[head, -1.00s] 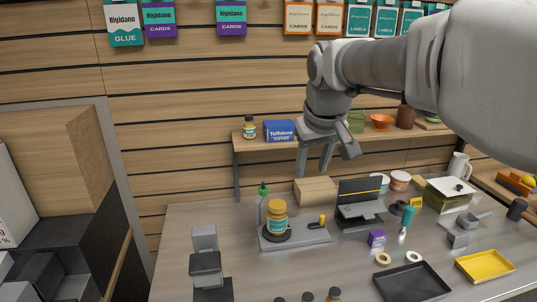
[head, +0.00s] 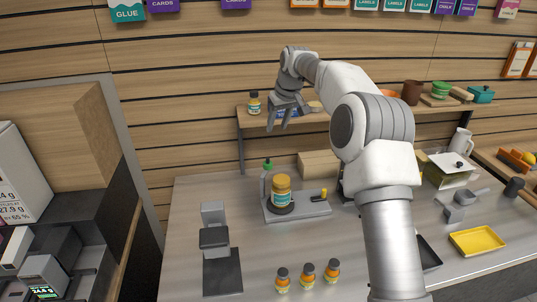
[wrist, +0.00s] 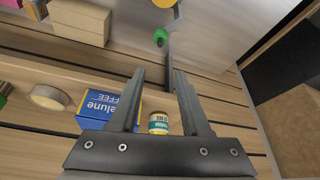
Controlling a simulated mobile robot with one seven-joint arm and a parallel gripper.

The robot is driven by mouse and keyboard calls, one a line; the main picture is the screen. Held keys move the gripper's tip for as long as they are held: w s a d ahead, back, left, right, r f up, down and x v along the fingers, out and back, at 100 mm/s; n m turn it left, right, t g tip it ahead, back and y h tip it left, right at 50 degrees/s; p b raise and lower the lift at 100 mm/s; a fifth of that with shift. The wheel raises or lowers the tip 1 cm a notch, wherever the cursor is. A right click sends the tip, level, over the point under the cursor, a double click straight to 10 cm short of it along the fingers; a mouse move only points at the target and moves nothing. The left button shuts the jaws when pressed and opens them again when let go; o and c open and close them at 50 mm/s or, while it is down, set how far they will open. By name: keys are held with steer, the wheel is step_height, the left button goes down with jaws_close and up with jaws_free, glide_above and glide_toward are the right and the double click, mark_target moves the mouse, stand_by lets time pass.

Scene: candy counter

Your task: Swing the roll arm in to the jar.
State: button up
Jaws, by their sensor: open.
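A jar (head: 281,192) with a yellow-orange lid and a teal label stands upright on a dark round disc of a grey labelling stand (head: 302,212) on the counter. An upright grey arm with a green knob (head: 267,163), seemingly the roll arm, stands at the jar's back left; I cannot tell whether it touches the jar. A yellow lever (head: 323,194) is on the stand's right. My gripper (head: 279,124) is open and empty, above and behind the stand, in front of the back shelf. In the wrist view the green knob (wrist: 161,37) lies beyond the fingertips; the jar's lid (wrist: 165,3) is cut off.
A small jar (head: 254,103) and a blue box (wrist: 95,108) stand on the back shelf, close to my gripper. A cardboard box (head: 318,163) is behind the stand. A grey device (head: 214,238) is left, several small bottles (head: 308,275) in front. My arm hides the counter's middle right.

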mark_target(268, 158)
steer(key=p+x, duration=0.2)
steer(key=x, duration=1.5)
steer(key=shift+p, duration=0.4)
jaws_close()
stand_by(0.6)
